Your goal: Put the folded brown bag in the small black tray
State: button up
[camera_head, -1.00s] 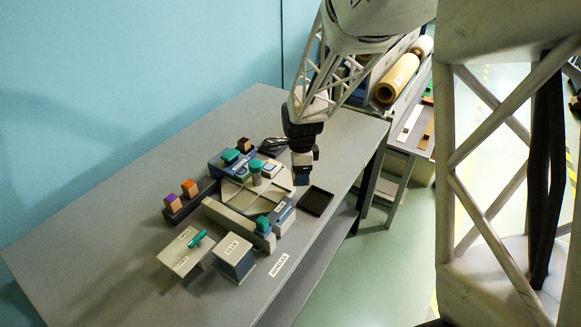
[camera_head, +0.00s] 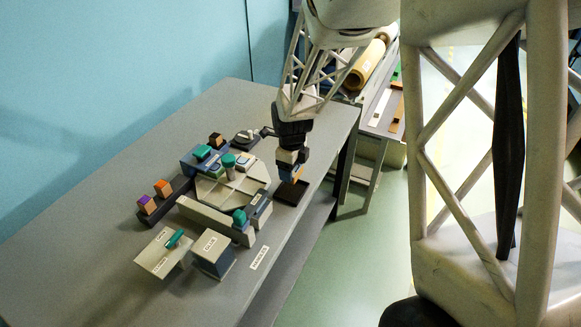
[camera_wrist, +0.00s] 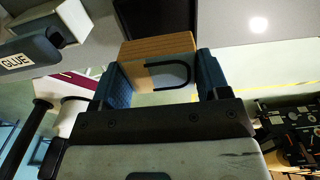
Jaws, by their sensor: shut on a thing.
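The folded brown bag (camera_wrist: 158,48) is gripped between the two blue fingers of my gripper (camera_wrist: 160,78) in the wrist view. Its layered brown edge and a black loop handle show. In the head view my gripper (camera_head: 291,174) points down over the small black tray (camera_head: 284,198), and a small orange-brown part of the bag (camera_head: 298,176) shows at the fingers. The tray also shows in the wrist view as a dark shape (camera_wrist: 150,14) beyond the bag. I cannot tell whether the bag touches the tray.
A round work fixture (camera_head: 225,190) with teal knobs stands left of the tray. The table's right edge is close to the tray. Bare table lies at the left.

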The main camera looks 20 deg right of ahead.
jog(key=shift+f, duration=0.2)
send_over(292, 191)
jog(key=shift+w+a+f, duration=0.1)
jog(key=shift+f, duration=2.4)
jog(key=shift+f, duration=0.8)
dwell(1.4)
jog(key=o, duration=1)
jog(key=shift+r, duration=0.15)
jog(key=shift+r, duration=3.75)
jog(key=shift+r, duration=0.1)
